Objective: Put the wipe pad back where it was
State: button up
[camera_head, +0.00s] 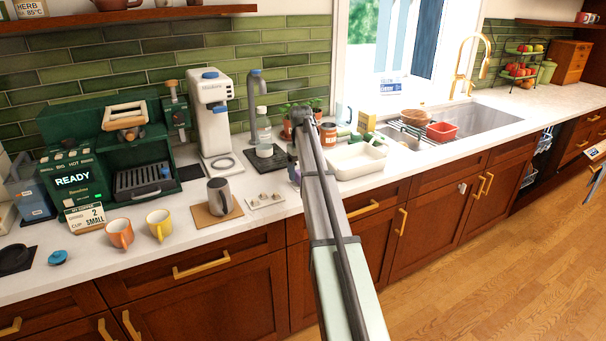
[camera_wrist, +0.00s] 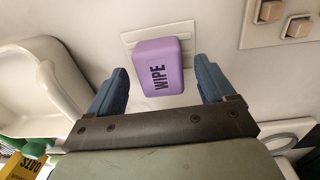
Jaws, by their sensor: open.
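The wipe pad (camera_wrist: 158,68) is a purple block with WIPE printed on it. In the wrist view it lies on the white counter, over part of a pale square marking (camera_wrist: 132,38). My gripper (camera_wrist: 160,72) is open, with one blue finger on each side of the pad and a visible gap at both sides. In the head view my arm hides most of this spot.
A white tray (camera_head: 345,170) stands close to the right of my arm. To the left are a small plate with knobs (camera_head: 265,201) and a grey mug (camera_head: 219,197) on a brown mat. A bottle (camera_head: 264,130) stands behind. The counter's front edge is near.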

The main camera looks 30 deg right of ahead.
notch_tip(320, 180, up, 11)
jog(key=shift+a, duration=0.2)
